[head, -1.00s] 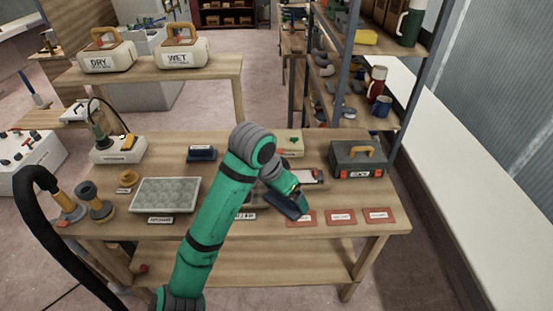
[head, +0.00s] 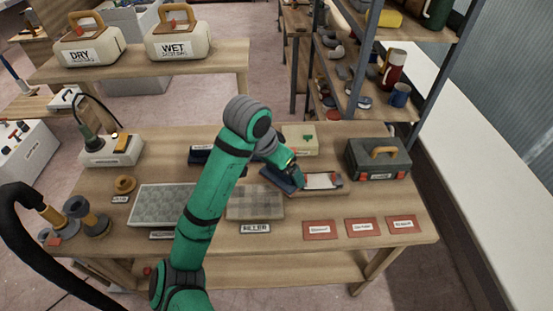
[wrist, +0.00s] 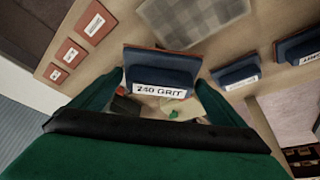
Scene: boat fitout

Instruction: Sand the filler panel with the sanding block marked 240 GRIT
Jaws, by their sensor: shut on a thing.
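My gripper (wrist: 163,108) is shut on the blue sanding block (wrist: 160,72), whose white label reads 240 GRIT in the wrist view. In the head view the block (head: 277,180) is in my gripper (head: 290,176), behind and right of the filler panel. The filler panel (head: 262,201) is a grey-brown checkered slab on the table, with a FILLER label in front of it. It also shows at the top of the wrist view (wrist: 200,18). The block appears apart from the panel; its exact height above the table is unclear.
Two other blue blocks (wrist: 240,72) lie nearby in the wrist view. A pale textured panel (head: 160,204) lies left of the filler panel. Three red cards (head: 362,227) lie at front right. A clipboard-like tray (head: 325,182) and a grey toolbox (head: 378,160) stand right.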

